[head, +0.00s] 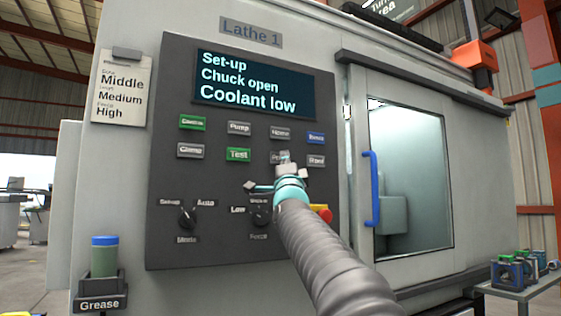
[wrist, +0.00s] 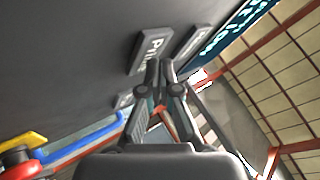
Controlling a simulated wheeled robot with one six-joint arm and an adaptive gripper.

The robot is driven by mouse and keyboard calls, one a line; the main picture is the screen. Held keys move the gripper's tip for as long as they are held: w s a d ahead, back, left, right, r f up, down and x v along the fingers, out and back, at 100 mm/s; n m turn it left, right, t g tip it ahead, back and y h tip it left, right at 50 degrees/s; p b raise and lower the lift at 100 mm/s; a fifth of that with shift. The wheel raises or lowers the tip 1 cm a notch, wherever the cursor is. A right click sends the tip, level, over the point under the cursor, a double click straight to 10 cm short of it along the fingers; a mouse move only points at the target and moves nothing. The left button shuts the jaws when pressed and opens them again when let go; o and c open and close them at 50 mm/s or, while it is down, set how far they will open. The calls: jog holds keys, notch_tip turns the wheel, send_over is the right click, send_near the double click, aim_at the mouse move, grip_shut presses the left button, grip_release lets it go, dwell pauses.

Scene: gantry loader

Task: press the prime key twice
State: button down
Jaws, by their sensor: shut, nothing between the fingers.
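The prime key (head: 275,158) is a grey key in the second row of the dark panel, mostly hidden behind my gripper in the head view. In the wrist view a grey key (wrist: 150,47) shows the start of its label, which looks like "Pri". My gripper (head: 285,156) is shut and empty, with its tips in front of this key. In the wrist view the closed fingertips (wrist: 160,65) overlap the key's edge. I cannot tell whether they touch it. The screen (head: 254,84) reads "Set-up, Chuck open, Coolant low".
Close by are the green Test key (head: 238,154), a grey key (head: 316,160) to the right and the Home key (head: 280,133) above. Below are two knobs and a red button (head: 322,214). The door's blue handle (head: 371,190) stands out at the right.

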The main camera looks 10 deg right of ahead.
jog(key=shift+s+d, duration=0.1)
jog(key=shift+s, duration=0.35)
jog(key=shift+s+b, duration=0.1)
jog(key=shift+b, duration=0.25)
jog(key=s+b, duration=0.1)
jog(key=s+d+b, duration=0.1)
jog(key=s, duration=0.1)
jog(key=s+b, duration=0.1)
jog(key=shift+s+d+b, duration=0.3)
dwell(1.6)
